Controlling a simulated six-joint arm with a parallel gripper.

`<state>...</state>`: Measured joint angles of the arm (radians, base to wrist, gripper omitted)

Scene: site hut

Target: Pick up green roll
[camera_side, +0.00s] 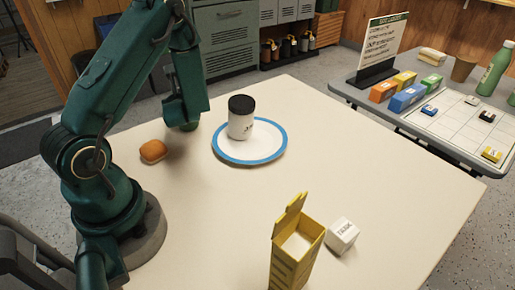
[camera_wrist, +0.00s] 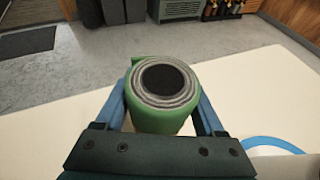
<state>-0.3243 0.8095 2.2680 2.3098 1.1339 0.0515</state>
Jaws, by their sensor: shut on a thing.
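The green roll (camera_wrist: 158,121) is in the wrist view, between the two blue fingers of my gripper (camera_wrist: 163,98). Its near end shows grey spiral layers around a dark core. My gripper is shut on the roll, one finger on each side. In the side view the end of my arm (camera_side: 188,112) is at the back left of the table, left of the blue-rimmed plate. The roll is hard to tell from my green arm there.
A white jar with a black lid (camera_side: 241,118) stands on the blue-rimmed plate (camera_side: 223,156). An orange bun-like item (camera_side: 153,151) lies near my base. A yellow open box (camera_side: 290,262) and a white block (camera_side: 342,236) are at the front. The table's middle is clear.

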